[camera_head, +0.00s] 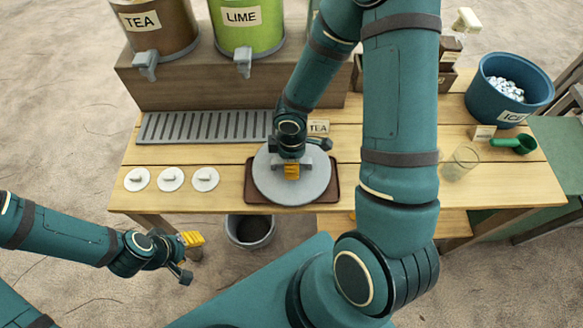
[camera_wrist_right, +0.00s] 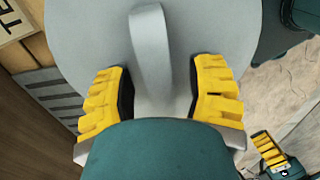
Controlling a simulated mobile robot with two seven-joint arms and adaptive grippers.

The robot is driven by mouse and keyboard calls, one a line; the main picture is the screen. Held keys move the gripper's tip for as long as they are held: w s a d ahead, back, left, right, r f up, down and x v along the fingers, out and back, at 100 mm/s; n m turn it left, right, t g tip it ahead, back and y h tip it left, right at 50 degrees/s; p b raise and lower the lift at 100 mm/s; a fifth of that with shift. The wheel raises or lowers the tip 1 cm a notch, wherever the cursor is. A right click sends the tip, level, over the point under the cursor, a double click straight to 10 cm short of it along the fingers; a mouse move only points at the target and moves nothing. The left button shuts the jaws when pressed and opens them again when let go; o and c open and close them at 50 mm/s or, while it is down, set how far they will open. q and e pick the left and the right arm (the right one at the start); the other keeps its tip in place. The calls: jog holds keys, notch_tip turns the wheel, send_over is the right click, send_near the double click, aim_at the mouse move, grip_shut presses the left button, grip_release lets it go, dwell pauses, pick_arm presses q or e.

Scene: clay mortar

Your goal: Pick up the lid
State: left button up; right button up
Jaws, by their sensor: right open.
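A large round grey lid (camera_head: 265,185) lies over a brown tray near the table's front edge. It fills much of the right wrist view (camera_wrist_right: 85,35), where its raised grey handle (camera_wrist_right: 151,45) stands out. My right gripper (camera_head: 291,171) is over the lid. In the wrist view its yellow fingers (camera_wrist_right: 164,92) are apart, one on each side of the handle's line, with gaps and nothing gripped. What lies under the lid is hidden. My left gripper (camera_head: 190,256) hangs in front of the table at the left, away from the lid; its finger opening is unclear.
Three small white lids (camera_head: 171,179) lie left of the brown tray (camera_head: 328,193). A grey slatted drip tray (camera_head: 205,126) is behind them, below the TEA and LIME dispensers.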

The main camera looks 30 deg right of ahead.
dwell(0.3)
grip_shut()
dwell(0.5)
